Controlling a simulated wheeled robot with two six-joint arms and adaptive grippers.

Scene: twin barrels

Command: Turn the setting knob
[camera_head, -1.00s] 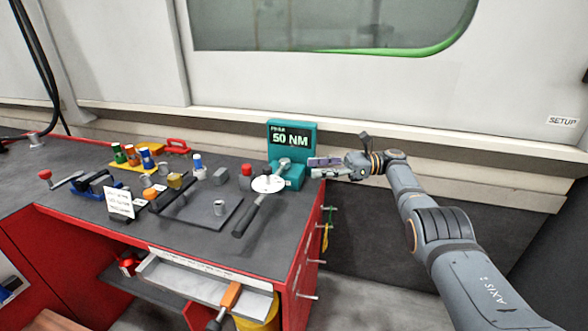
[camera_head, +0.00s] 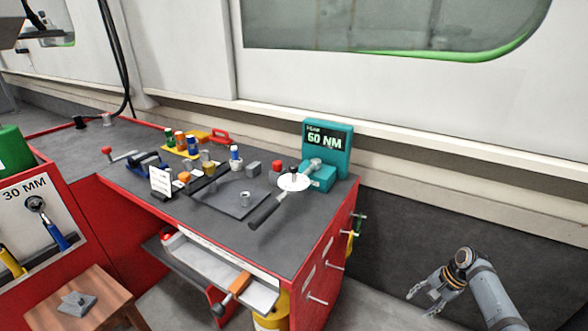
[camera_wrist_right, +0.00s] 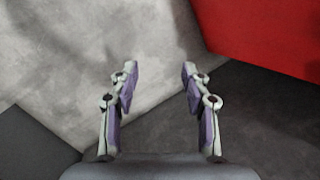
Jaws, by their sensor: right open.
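My right gripper (camera_head: 424,296) is open and empty, low over the floor to the right of the bench, well apart from the tester. Its open fingers also show in the right wrist view (camera_wrist_right: 160,75), with nothing between them. My left gripper is not in view.
The red-sided workbench (camera_head: 331,229) carries bottles, a dark tray (camera_head: 225,202), a white card (camera_head: 160,182) and a red vise handle. Pulls and hanging items stick out from its right side. A wooden stool (camera_head: 108,290) stands at front left. Floor right of the bench is clear.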

